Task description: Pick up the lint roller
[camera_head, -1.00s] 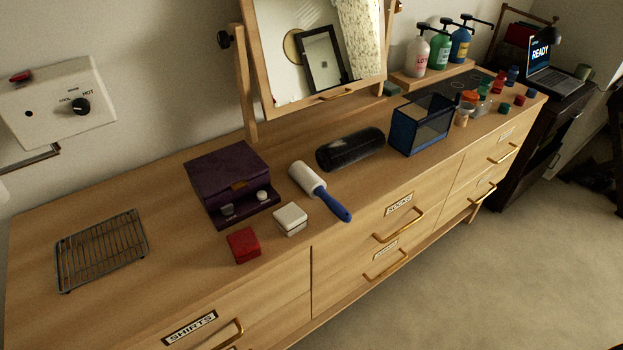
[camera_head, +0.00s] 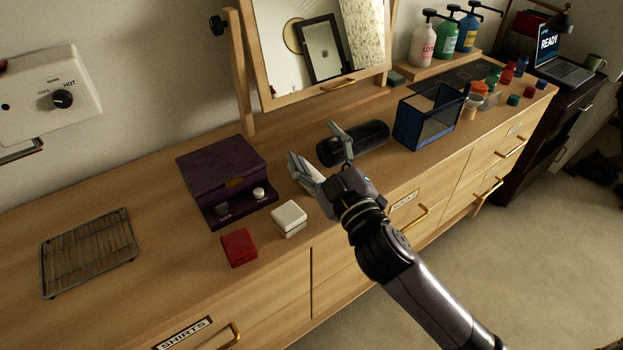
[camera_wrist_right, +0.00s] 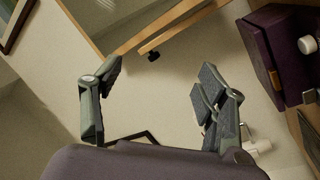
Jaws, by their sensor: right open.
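The lint roller (camera_head: 303,183) lies on the wooden dresser top, just right of the purple box. Only part of its white roll shows in the head view; its blue handle is hidden behind my right gripper. My right gripper (camera_head: 313,143) is open over the roller's area, with one finger by the white roll and the other in front of the black cylinder. I cannot tell whether it touches the roller. The wrist view shows the right gripper (camera_wrist_right: 155,85) with its fingers wide apart and nothing held. My left gripper is not in view.
The purple box (camera_head: 222,170), white small box (camera_head: 289,217) and red small box (camera_head: 239,246) are nearby. A mirror (camera_head: 318,45) rises behind. The dresser top beside the wire rack (camera_head: 88,252) is clear.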

